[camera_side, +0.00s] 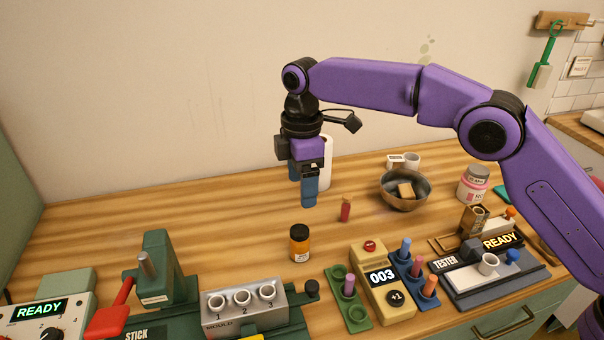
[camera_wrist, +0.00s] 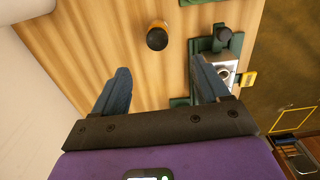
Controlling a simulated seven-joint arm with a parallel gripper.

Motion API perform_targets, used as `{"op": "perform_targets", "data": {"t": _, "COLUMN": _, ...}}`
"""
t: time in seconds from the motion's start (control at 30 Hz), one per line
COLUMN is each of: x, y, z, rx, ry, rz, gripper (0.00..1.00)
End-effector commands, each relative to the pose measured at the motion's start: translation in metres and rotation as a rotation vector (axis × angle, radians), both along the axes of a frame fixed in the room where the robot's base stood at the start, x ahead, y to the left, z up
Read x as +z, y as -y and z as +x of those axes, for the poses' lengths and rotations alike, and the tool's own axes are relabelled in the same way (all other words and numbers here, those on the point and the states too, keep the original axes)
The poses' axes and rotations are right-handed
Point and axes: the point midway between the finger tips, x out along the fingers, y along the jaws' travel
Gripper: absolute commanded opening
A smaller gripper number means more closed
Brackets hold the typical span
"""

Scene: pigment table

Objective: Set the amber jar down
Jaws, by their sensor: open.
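The amber jar (camera_side: 300,243) has a black lid and a pale label. It stands upright on the wooden table in the side view, left of the counter box. In the wrist view the jar (camera_wrist: 157,36) shows from above, beyond the fingertips and between their lines. My gripper (camera_side: 302,188) is raised above the table, behind the jar in the side view and apart from it. Its two blue fingers (camera_wrist: 162,82) are spread wide with nothing between them.
The green stick press (camera_side: 160,270) and the grey mould block (camera_side: 245,308) stand at front left. The counter box (camera_side: 382,280), peg racks and tester (camera_side: 490,275) are to the right. A bowl (camera_side: 404,202) and pink-labelled jar (camera_side: 473,184) stand farther back. Table left of the gripper is clear.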

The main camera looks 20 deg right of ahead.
Motion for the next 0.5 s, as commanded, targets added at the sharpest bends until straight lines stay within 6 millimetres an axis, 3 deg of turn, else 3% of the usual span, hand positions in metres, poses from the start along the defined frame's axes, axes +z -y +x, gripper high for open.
{"op": "perform_targets", "data": {"t": 0.2, "x": 0.0126, "y": 0.0000, "z": -0.0001, "rx": 0.000, "ry": 0.000, "rz": 0.000, "gripper": 0.75}}
{"op": "perform_targets", "data": {"t": 0.5, "x": 0.0145, "y": 0.0008, "z": -0.0015, "rx": -0.002, "ry": 0.000, "rz": 0.000, "gripper": 0.75}}
